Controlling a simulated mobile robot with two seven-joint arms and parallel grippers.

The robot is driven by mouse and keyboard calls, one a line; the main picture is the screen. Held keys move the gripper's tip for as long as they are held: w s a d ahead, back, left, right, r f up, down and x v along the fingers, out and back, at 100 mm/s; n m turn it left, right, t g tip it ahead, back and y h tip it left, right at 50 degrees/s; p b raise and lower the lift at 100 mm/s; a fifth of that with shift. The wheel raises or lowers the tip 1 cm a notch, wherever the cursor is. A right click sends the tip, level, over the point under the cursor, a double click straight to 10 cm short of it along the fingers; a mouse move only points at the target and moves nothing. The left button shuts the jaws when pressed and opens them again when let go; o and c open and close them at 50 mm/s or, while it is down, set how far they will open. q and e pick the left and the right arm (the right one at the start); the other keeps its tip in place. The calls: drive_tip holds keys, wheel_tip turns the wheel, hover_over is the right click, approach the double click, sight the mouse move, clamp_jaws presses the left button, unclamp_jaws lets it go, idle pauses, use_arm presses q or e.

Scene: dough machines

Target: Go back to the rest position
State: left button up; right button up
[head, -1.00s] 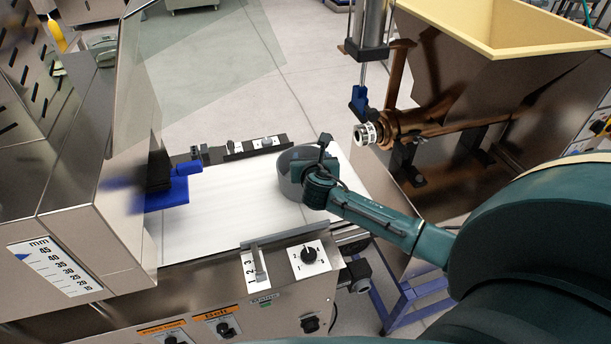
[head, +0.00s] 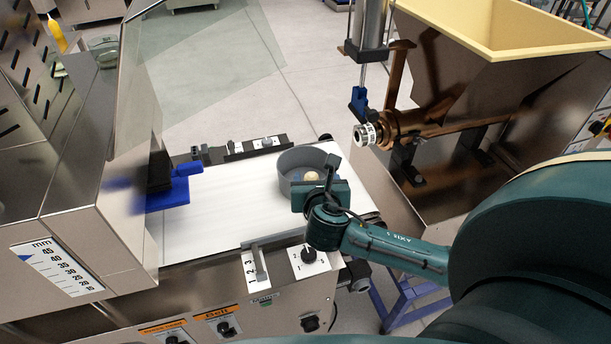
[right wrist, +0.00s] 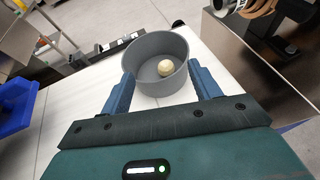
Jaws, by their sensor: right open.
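My right gripper (head: 318,186) is over the right end of the white belt, just in front of a grey round bowl (head: 290,183). In the right wrist view its two blue fingers (right wrist: 163,92) are spread apart with nothing held between them. The grey bowl (right wrist: 140,57) stands upright on the belt just beyond the fingertips. A pale dough ball (head: 312,176) lies inside the bowl, and it also shows in the right wrist view (right wrist: 165,68). My left gripper does not show in either current view.
The white belt (head: 215,210) runs left under a steel machine housing (head: 75,170) with a blue handle (head: 168,195). A dough dispenser with a nozzle (head: 366,134) and cream hopper (head: 500,40) stands at right. Knobs (head: 309,256) line the belt's front edge.

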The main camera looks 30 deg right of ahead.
idle(0.4)
drive_tip(key=s+a+f+m+g+y, duration=0.2)
drive_tip(key=s+a+m+g, duration=0.1)
drive_tip(key=s+m, duration=0.6)
drive_tip(key=s+a+f+m+g+y, duration=0.25)
drive_tip(key=s+m, duration=0.35)
drive_tip(key=m, duration=0.4)
drive_tip(key=s+a+f+m+g+y, duration=0.2)
drive_tip(key=s+a+m+g, duration=0.15)
drive_tip(key=s+m, duration=0.55)
drive_tip(key=w+a+f+t+y, duration=0.3)
drive_tip(key=w+a+f+t, duration=0.2)
drive_tip(key=w+f+t, duration=0.1)
wheel_tip(320, 180, down, 3)
drive_tip(key=shift+w+a+r+t, duration=0.15)
drive_tip(key=shift+w+t, duration=0.15)
drive_tip(key=shift+t, duration=0.3)
